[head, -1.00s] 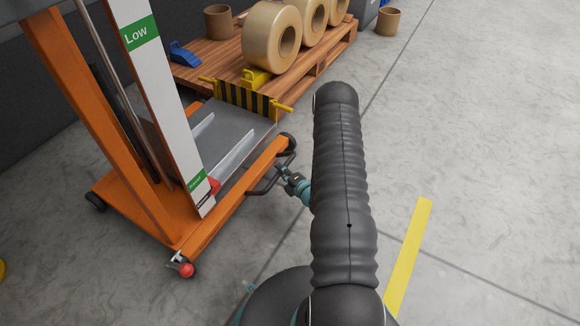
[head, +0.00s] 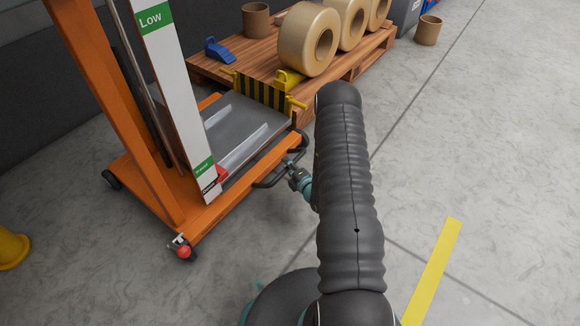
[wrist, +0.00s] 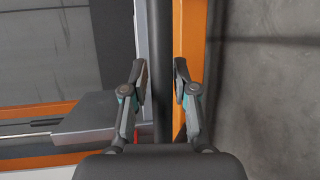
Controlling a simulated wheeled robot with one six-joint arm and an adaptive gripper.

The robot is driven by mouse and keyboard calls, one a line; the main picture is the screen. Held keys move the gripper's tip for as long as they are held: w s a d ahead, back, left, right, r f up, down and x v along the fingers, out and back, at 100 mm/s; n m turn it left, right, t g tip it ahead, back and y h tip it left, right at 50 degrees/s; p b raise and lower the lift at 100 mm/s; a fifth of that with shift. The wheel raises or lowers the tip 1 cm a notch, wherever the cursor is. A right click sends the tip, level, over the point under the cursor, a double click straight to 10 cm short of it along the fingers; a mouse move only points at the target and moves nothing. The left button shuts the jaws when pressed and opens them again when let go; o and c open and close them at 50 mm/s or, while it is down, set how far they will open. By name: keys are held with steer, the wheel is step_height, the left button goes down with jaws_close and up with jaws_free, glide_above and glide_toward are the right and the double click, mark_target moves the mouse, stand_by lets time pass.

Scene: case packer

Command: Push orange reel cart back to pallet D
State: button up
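The orange reel cart (head: 166,186) stands at the left in the head view, upright, with a white mast plate marked "Low" and a grey platform (head: 240,120). A yellow-black striped plate (head: 262,93) is at the platform's far end, close to the wooden pallet (head: 345,75). My gripper (head: 293,172) is at the dark looped handle (head: 268,184) on the cart's right side. In the wrist view the fingers of my gripper (wrist: 162,80) are drawn in on both sides of the dark handle bar (wrist: 163,110). Pallet D's label is not visible.
The pallet carries several tan reels (head: 309,40), a brown core (head: 256,20) and a blue wedge (head: 219,51). A brown bin (head: 428,31) stands beyond it. A yellow bollard (head: 12,249) is at the left edge. Floor right of my arm is clear, with yellow tape (head: 433,270).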

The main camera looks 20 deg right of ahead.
steer(key=shift+o, duration=0.5)
steer(key=shift+d, duration=0.1)
steer(key=shift+s, duration=0.1)
steer(key=shift+s+d, duration=0.15)
steer(key=shift+s, duration=0.05)
steer(key=v, duration=1.1)
steer(key=shift+s, duration=0.3)
